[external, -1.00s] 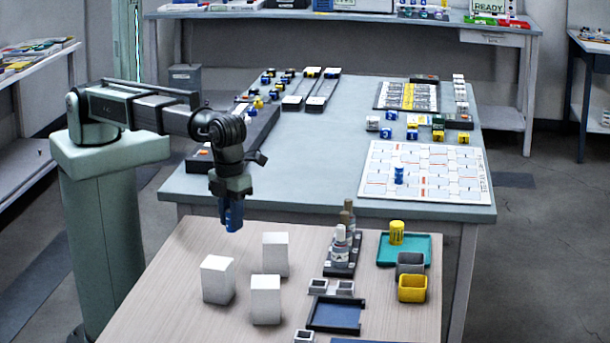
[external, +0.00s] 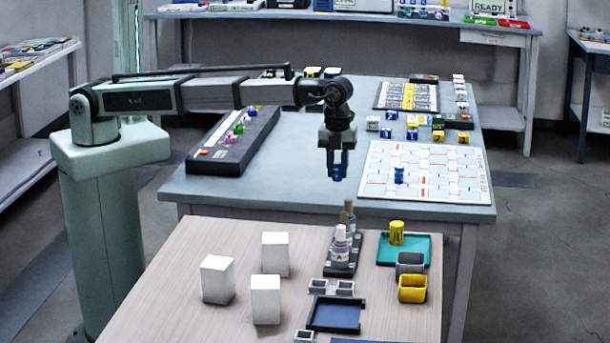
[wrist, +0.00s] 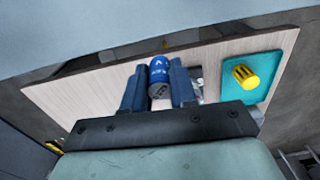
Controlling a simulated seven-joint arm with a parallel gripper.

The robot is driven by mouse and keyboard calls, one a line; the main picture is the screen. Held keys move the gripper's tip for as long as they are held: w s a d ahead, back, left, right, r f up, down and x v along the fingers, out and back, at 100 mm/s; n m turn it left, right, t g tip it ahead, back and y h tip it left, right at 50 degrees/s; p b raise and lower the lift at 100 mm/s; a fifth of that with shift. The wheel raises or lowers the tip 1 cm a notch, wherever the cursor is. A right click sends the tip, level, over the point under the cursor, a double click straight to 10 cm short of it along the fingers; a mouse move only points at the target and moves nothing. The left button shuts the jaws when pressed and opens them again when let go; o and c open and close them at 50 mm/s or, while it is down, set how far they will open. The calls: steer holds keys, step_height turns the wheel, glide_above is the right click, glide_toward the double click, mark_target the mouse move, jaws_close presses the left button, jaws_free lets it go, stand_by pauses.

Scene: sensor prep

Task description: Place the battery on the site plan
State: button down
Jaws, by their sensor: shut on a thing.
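My gripper (external: 338,170) is shut on a blue battery (wrist: 158,70), a small cylinder with a pale mark, seen between the fingers in the wrist view. In the external view only a little blue of it shows low between the fingers. The gripper points down in the air, a little left of the site plan (external: 440,192) in the picture. The site plan is a white sheet with a grid and orange lines, flat on the grey table. Another blue cylinder (external: 399,174) stands on its left part.
A yellow cylinder (external: 397,232) stands on a teal tray (external: 421,245) on the wooden table. Bottles (external: 341,243) stand in a dark rack in front. A long dark panel with knobs (external: 235,142) lies left. Small blocks (external: 438,135) sit behind the plan. Grey table left of the plan is largely clear.

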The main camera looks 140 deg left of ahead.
steer(key=s+a+r+n, duration=0.15)
steer(key=s+a, duration=0.35)
steer(key=a, duration=0.6)
steer(key=s+a+n, duration=0.2)
steer(key=s+a, duration=0.3)
steer(key=a, duration=0.5)
steer(key=s+a+r+n, duration=0.15)
steer(key=s+a, duration=0.35)
steer(key=a, duration=0.6)
steer(key=n, duration=0.4)
glide_above(407, 161)
steer(key=shift+a+f, duration=0.1)
steer(key=shift+f, duration=4.6)
steer(key=shift+f, duration=0.15)
steer(key=c, duration=0.9)
jaws_free()
step_height(407, 161, up, 12)
